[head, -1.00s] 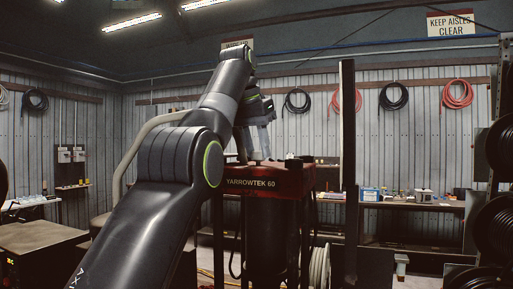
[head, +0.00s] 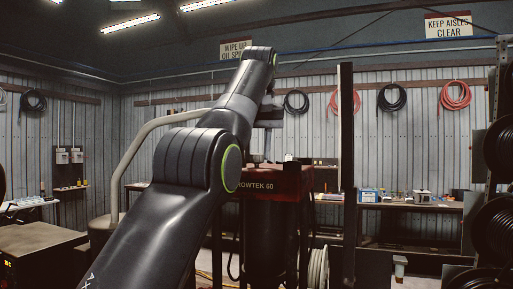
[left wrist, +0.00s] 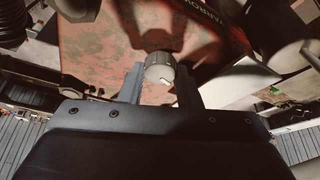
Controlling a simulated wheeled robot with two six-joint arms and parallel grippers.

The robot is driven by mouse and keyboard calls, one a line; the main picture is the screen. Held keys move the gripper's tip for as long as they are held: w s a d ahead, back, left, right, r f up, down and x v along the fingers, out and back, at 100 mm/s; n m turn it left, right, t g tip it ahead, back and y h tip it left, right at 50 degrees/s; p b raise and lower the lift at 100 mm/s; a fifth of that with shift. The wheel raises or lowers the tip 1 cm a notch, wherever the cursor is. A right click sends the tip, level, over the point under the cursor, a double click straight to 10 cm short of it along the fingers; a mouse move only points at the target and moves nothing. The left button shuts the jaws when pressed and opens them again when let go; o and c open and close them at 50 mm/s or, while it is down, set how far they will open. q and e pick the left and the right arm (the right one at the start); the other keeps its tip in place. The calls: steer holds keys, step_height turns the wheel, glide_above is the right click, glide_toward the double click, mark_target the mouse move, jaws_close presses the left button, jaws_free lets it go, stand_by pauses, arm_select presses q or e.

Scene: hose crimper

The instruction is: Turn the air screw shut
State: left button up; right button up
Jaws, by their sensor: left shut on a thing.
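The air screw is a round grey ribbed knob with a pale face (left wrist: 159,67) and a small white mark near its edge. It stands on the worn red top of the crimper (left wrist: 85,45), which also shows in the head view with the label partly hidden by my arm (head: 290,181). My left gripper (left wrist: 159,84) has one finger on each side of the knob and is shut on it. In the head view my left gripper (head: 264,150) comes down over the red top, mostly behind my own arm. My right gripper is not in view.
A dark upright post (head: 347,150) stands right of the crimper. A bent grey pipe (head: 150,135) rises to its left. A workbench (head: 415,207) with small items runs along the back wall. Hose reels (head: 497,225) stand at the far right.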

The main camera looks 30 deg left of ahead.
arm_select(q)
steer(key=shift+w+n+g+y+p, duration=0.1)
steer(key=shift+n+g+y+p, duration=0.3)
steer(key=shift+n, duration=0.8)
steer(key=shift+n+p, duration=0.35)
steer(key=shift+n, duration=0.45)
steer(key=shift+g, duration=0.3)
steer(key=o, duration=1)
steer(key=shift+p, duration=0.3)
